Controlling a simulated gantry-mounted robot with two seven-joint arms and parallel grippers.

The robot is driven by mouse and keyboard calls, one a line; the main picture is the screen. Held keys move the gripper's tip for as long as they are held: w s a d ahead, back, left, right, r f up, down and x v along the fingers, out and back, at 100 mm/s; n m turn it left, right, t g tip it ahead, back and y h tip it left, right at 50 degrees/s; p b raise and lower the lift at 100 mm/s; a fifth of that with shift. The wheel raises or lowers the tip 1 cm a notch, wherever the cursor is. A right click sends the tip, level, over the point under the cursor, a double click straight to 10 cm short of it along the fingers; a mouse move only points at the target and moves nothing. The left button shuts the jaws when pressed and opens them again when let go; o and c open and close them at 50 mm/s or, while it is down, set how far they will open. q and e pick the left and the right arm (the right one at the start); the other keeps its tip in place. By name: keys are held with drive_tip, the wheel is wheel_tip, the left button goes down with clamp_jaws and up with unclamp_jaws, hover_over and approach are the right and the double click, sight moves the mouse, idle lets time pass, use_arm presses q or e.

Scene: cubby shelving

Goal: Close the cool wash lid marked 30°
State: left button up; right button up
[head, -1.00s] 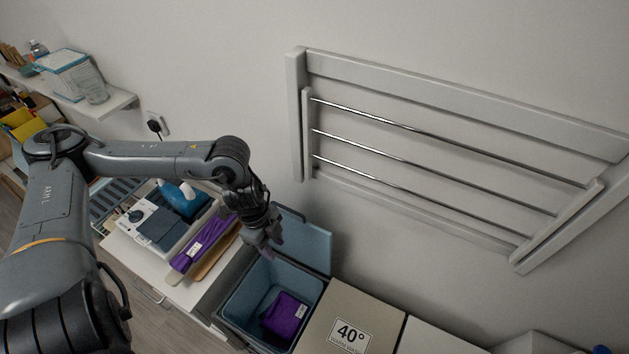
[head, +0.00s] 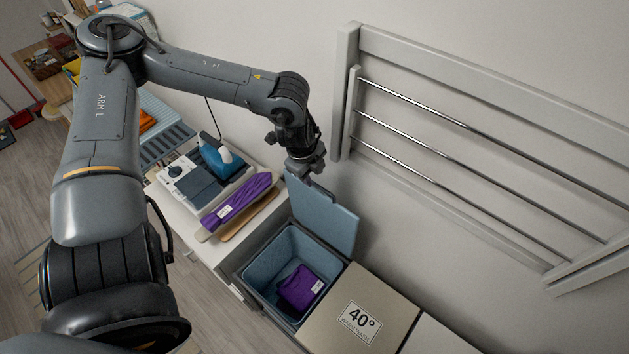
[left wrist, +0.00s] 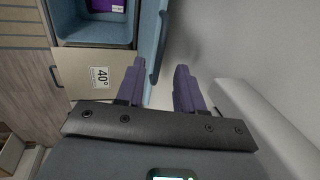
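The open blue bin (head: 268,262) has its blue lid (head: 328,218) standing up at its wall side. No 30° mark shows on the visible inner face of the lid. A folded purple cloth (head: 299,288) lies inside the bin. My left gripper (head: 305,176) is at the lid's upper left corner. In the left wrist view its two purple fingers (left wrist: 160,88) are apart, with the lid's edge (left wrist: 154,45) seen in the gap, close to the left finger. I cannot tell whether they touch. My right gripper is not in view.
A closed beige lid marked 40° (head: 358,316) adjoins the bin on the right. A wall drying rack (head: 470,150) hangs at the right.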

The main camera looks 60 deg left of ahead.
sight(316, 184)
use_arm(q)
drive_tip(key=shift+b+x, duration=0.3)
drive_tip(key=shift+x, duration=2.2)
clamp_jaws()
